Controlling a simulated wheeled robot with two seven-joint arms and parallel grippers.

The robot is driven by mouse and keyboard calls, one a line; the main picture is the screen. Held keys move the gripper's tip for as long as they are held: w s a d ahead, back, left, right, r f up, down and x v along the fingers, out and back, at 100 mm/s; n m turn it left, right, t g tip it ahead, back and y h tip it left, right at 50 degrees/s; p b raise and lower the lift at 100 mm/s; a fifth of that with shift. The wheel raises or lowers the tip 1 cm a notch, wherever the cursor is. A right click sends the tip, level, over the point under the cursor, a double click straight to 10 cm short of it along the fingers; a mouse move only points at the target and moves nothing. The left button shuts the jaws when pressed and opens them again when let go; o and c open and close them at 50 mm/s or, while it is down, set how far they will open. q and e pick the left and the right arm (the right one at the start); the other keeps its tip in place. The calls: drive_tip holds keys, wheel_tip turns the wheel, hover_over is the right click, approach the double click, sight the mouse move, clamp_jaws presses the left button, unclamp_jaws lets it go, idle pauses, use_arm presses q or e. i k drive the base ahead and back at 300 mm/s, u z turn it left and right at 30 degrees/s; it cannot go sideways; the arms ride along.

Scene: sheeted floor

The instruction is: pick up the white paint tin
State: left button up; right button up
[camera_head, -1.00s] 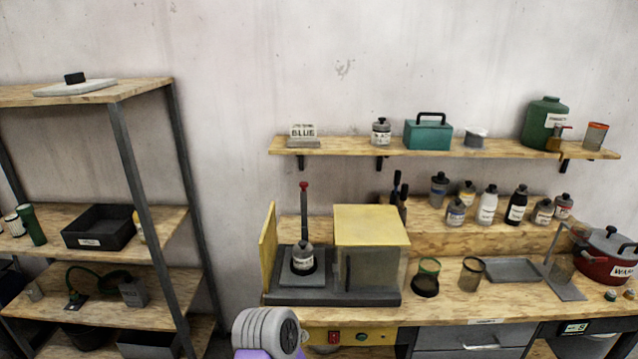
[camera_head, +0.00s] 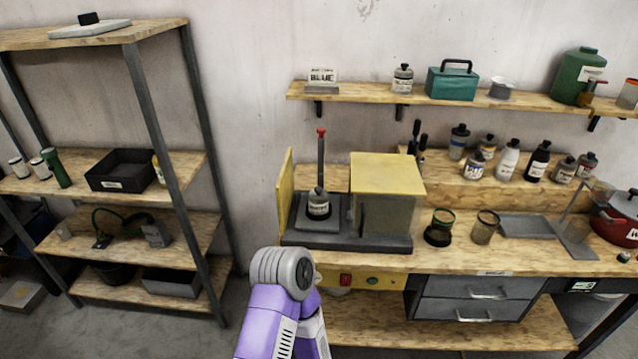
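I cannot tell for sure which thing is the white paint tin. Two small whitish cylinders, one (camera_head: 18,168) at the far left and one (camera_head: 38,166) beside it, stand on the middle board of the left rack. A small tin with a pale top (camera_head: 501,88) stands on the wall shelf, right of the teal box. A white bottle with a black cap (camera_head: 507,160) stands on the workbench's raised ledge. Neither gripper is in view. A purple and grey link of my own arm rises at the bottom centre, in front of the workbench.
The workbench (camera_head: 455,262) holds a yellow-topped machine (camera_head: 388,175), two mesh cups and a red pot (camera_head: 615,225). A black bin (camera_head: 121,170) and a green cylinder (camera_head: 56,167) sit on the rack. Bare floor shows between rack and bench.

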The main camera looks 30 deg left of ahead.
sight(316, 207)
drive_tip(key=k, duration=0.5)
drive_tip(key=u, duration=2.4)
drive_tip(key=i, duration=1.9)
drive_tip(key=z, duration=1.1)
